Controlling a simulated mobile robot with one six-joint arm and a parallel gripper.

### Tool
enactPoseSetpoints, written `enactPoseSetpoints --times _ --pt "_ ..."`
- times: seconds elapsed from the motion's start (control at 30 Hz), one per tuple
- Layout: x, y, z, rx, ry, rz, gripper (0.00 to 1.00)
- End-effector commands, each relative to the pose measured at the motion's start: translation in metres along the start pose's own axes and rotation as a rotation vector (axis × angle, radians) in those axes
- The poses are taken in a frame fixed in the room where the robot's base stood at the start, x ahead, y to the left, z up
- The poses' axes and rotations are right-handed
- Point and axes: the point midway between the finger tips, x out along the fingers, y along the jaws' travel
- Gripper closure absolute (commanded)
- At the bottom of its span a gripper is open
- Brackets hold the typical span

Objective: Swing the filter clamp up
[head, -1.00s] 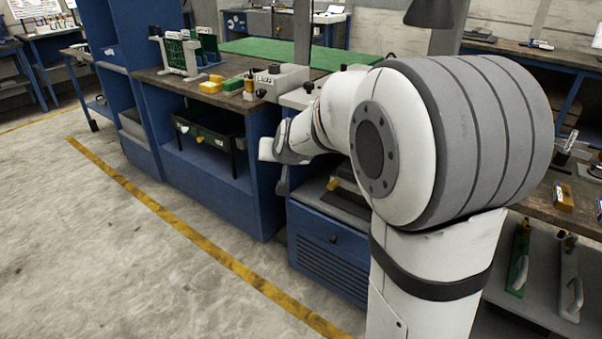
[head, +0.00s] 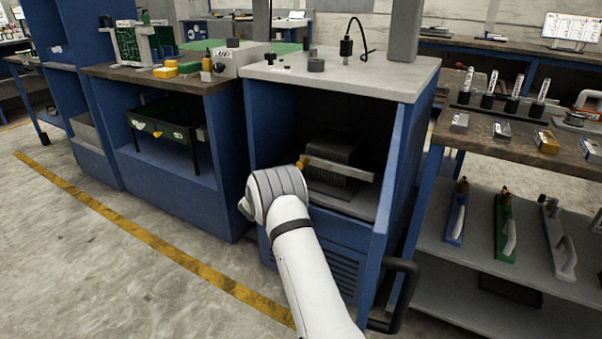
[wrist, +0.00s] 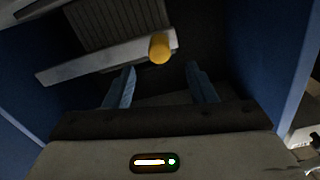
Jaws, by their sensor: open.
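The filter clamp is a pale flat bar (head: 345,171) with a yellow knob (head: 303,162) at its left end in the head view. It lies nearly level across the front of a dark ribbed filter block (head: 332,152) inside the blue cabinet. In the wrist view the bar (wrist: 95,60) runs across the upper left, with the yellow knob (wrist: 159,48) at its right end. My gripper (wrist: 161,68) is open and empty, its two blue fingers pointing toward the knob, which shows just beyond and between the tips. In the head view my wrist hides the fingers.
Blue cabinet walls (head: 398,160) stand on both sides of the opening, under a grey top (head: 390,80). A black handle (head: 400,298) juts out at the lower right. A workbench (head: 150,75) adjoins on the left. Open floor (head: 110,260) lies at the front left.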

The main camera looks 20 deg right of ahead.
Motion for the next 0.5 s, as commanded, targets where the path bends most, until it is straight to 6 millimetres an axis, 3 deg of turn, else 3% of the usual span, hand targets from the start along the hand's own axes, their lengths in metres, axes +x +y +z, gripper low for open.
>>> enactPoseSetpoints --times 0.3,0.5 --pt "0.048 0.001 0.003 0.002 0.001 0.002 0.5" --pt "0.068 0.001 0.001 0.0 0.0 0.001 0.5"
